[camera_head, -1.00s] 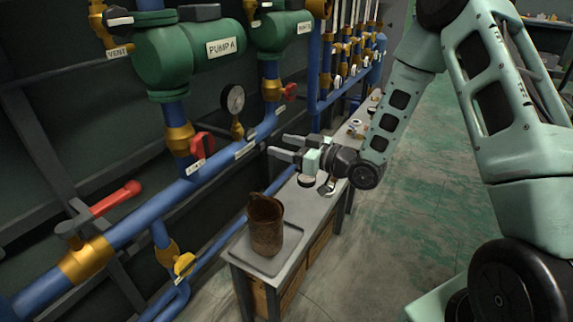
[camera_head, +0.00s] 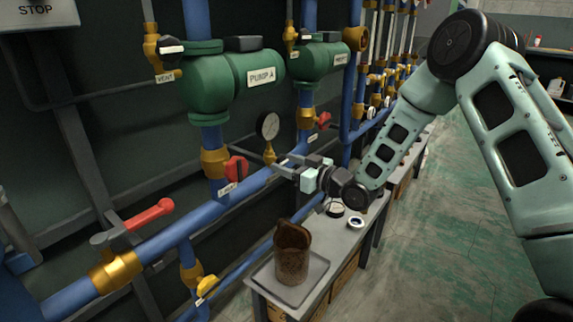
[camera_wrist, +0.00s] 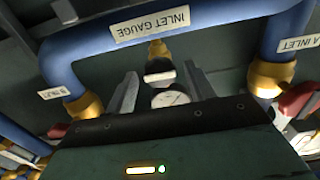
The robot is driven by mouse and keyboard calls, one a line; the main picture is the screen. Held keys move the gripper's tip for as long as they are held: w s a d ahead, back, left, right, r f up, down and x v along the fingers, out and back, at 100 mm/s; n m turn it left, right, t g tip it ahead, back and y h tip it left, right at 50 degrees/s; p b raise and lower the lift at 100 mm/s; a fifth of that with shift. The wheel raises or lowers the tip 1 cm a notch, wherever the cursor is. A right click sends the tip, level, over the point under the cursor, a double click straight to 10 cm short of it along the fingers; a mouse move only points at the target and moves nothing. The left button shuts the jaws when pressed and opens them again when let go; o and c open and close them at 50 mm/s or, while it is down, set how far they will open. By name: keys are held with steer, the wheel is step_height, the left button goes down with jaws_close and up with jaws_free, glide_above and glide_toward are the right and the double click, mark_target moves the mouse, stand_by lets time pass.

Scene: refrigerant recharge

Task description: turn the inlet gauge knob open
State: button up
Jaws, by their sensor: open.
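The pressure gauge (camera_head: 267,126) stands on a brass stem (camera_head: 269,156) above the blue pipe (camera_head: 240,186). In the wrist view, an "INLET GAUGE" label (camera_wrist: 164,22) is on the pipe. A pale-faced knob (camera_wrist: 159,70) sits on the brass fitting (camera_wrist: 157,48), with the gauge dial (camera_wrist: 171,99) close by. My gripper (camera_head: 281,165) is open and empty, at the gauge stem. In the wrist view, the fingers of my gripper (camera_wrist: 160,78) lie on either side of the knob with gaps. I cannot tell whether they reach its depth.
Red-handled valves stand left (camera_head: 236,169) and right (camera_head: 324,120) of the gauge. The green pump (camera_head: 232,80) is above. A bench (camera_head: 335,240) below holds a tray (camera_head: 262,278) with a brown container (camera_head: 292,256). The floor at right is clear.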

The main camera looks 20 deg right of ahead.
steer(key=c, duration=1)
steer(key=shift+o, duration=0.2)
steer(key=shift+f+n+b, duration=0.15)
steer(key=shift+n+b, duration=0.55)
steer(key=shift+b, duration=0.05)
steer(key=shift+n+b, duration=1.05)
steer(key=shift+n, duration=0.55)
